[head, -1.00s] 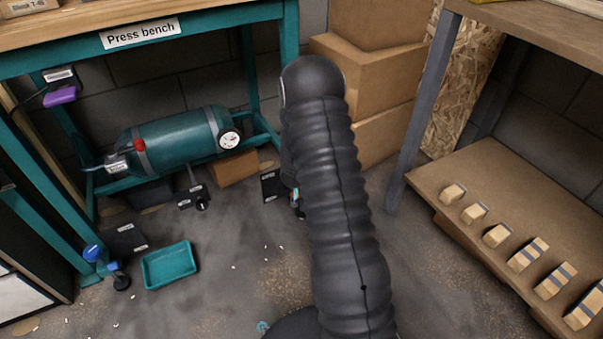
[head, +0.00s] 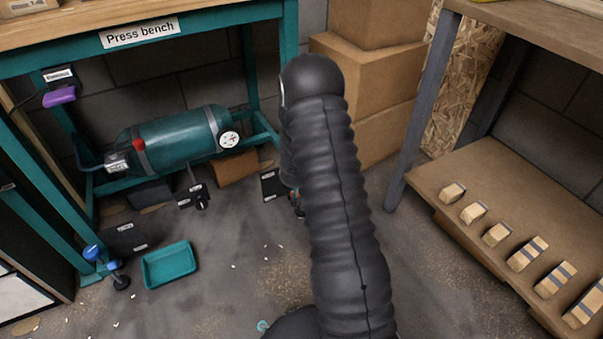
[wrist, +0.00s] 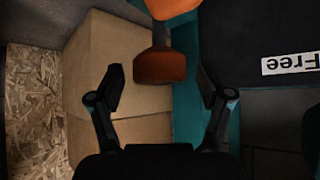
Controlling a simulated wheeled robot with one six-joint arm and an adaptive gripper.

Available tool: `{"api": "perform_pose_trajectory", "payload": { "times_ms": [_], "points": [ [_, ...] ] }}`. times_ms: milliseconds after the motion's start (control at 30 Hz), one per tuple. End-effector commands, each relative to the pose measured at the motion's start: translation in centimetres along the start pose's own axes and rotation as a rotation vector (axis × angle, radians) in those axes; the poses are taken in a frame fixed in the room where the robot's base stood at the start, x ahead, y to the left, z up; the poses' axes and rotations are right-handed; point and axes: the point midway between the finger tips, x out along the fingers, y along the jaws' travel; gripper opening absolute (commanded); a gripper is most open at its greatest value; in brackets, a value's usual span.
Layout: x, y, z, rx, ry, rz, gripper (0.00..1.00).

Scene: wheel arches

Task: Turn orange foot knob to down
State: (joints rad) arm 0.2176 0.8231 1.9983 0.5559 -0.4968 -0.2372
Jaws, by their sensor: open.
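In the wrist view the orange foot knob (wrist: 160,68) hangs on a dark stem below a brighter orange part (wrist: 172,8) cut off by the top edge. My gripper (wrist: 162,82) is open, with one finger left of the knob and one right of it. Neither finger visibly touches the knob. A dark plate (wrist: 250,30) right of the knob carries a white label (wrist: 290,63) reading "Free", seen upside down.
In the head view a press bench (head: 230,18) with a teal tank (head: 175,138) stands at the back left. A teal tray (head: 168,265) lies on the floor. Cardboard boxes (head: 370,75) are behind my arm. A low shelf (head: 490,170) with wooden blocks is at right.

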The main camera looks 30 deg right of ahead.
Motion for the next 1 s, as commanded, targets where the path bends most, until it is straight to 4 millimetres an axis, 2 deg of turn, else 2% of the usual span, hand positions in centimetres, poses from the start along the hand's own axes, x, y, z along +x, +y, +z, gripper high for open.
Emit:
{"api": "perform_pose_trajectory", "payload": {
  "times_ms": [600,800,1000],
  "points": [
    [-9.9,0.0,-0.1,0.001,0.003,0.000,0.78],
    [-11.4,0.0,-0.1,0.000,0.002,0.000,0.78],
    [-11.6,0.0,-0.1,0.001,0.002,0.000,0.78]
  ]
}}
